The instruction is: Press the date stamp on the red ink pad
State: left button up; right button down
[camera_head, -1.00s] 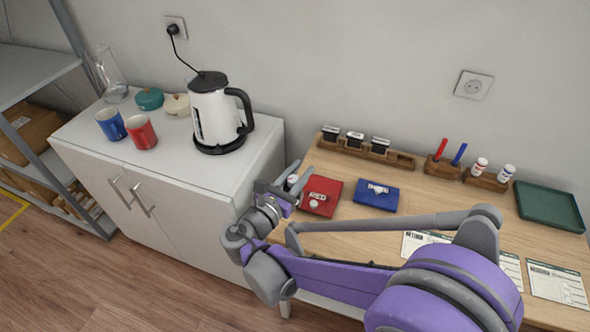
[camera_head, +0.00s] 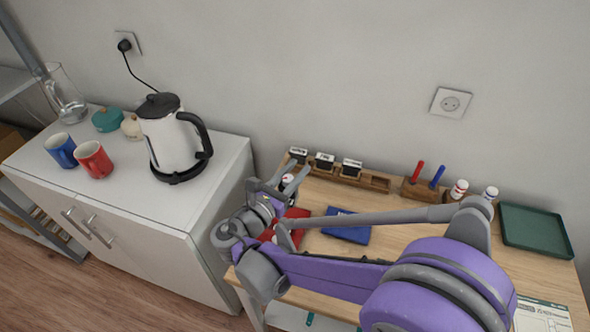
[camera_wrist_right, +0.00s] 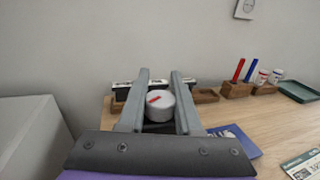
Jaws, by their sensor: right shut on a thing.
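My right gripper (camera_head: 287,179) is shut on a stamp with a round white top (camera_head: 288,181). In the right wrist view the top (camera_wrist_right: 159,106) shows a red mark and sits between the two fingers, with a dark part below it. I take it to be the date stamp; its lower end is hidden. The red ink pad (camera_head: 297,213) lies on the wooden counter, largely hidden behind my right wrist and forearm. The gripper appears beyond the pad, toward the stamp rack; its height is hard to judge. My left gripper is not in view.
A blue ink pad (camera_head: 346,232) lies right of the red one. A wooden rack (camera_head: 373,182) with several black stamps stands behind. Pen holder (camera_head: 414,190), small bottles and green tray (camera_head: 537,232) are farther right. A kettle (camera_head: 170,140) stands on the left cabinet.

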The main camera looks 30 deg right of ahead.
jog(key=shift+f+b, duration=2)
jog(key=shift+f, duration=0.75)
jog(key=shift+f, duration=0.2)
notch_tip(320, 180, up, 6)
jog(key=p, duration=0.4)
